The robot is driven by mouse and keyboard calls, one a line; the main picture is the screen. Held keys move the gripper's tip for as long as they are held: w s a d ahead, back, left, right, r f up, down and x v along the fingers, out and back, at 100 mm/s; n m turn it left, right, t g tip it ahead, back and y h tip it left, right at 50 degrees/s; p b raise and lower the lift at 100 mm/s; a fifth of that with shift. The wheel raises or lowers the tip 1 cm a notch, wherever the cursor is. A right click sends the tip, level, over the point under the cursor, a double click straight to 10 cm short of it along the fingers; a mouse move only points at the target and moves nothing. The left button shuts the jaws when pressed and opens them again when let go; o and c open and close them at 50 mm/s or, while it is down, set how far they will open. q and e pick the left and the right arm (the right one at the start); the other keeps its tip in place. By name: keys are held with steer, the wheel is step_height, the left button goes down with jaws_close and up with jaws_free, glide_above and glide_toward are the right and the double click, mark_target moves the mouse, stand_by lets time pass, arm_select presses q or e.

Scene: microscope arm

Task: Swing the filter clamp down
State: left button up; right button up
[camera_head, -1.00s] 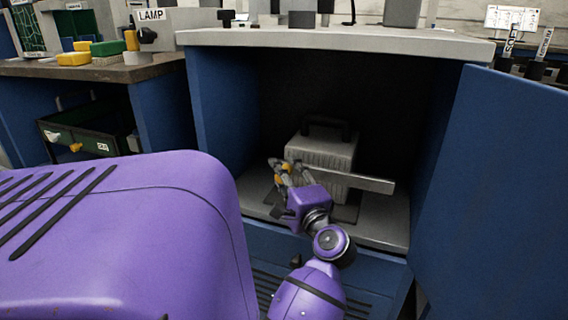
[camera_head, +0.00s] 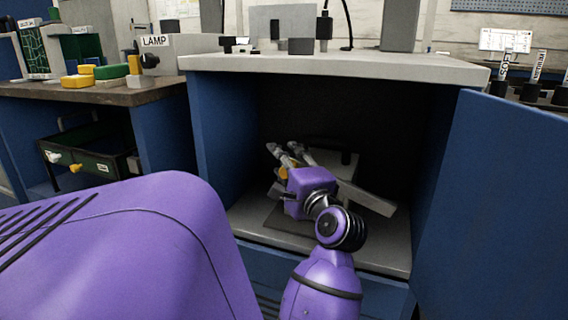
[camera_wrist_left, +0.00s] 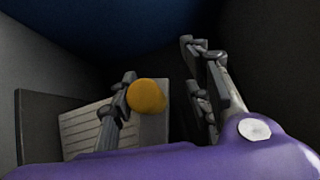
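A flat grey bar (camera_head: 370,198), perhaps the filter clamp, slants down to the right inside the open cabinet. Behind it is a grey box with a dark handle (camera_head: 346,158), mostly hidden by my left gripper. The left wrist view shows a ribbed grey block (camera_wrist_left: 86,132), likely this box. My left gripper (camera_head: 286,150) is inside the cabinet, left of the handle. In the left wrist view its fingers (camera_wrist_left: 165,92) are apart. An orange knob (camera_wrist_left: 147,96) shows between them, close to the left finger; contact cannot be told. My right gripper is not in view.
The cabinet's shelf (camera_head: 385,252) is below, with the blue side wall (camera_head: 222,130) at left and the open blue door (camera_head: 490,200) at right. The grey top (camera_head: 350,67) overhangs. The cabinet's dark right interior looks clear.

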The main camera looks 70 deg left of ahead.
arm_select(q)
steer(key=d+f+b, duration=0.3)
steer(key=d, duration=0.5)
steer(key=shift+d+b, duration=0.25)
steer(key=shift+b, duration=0.15)
stand_by(0.5)
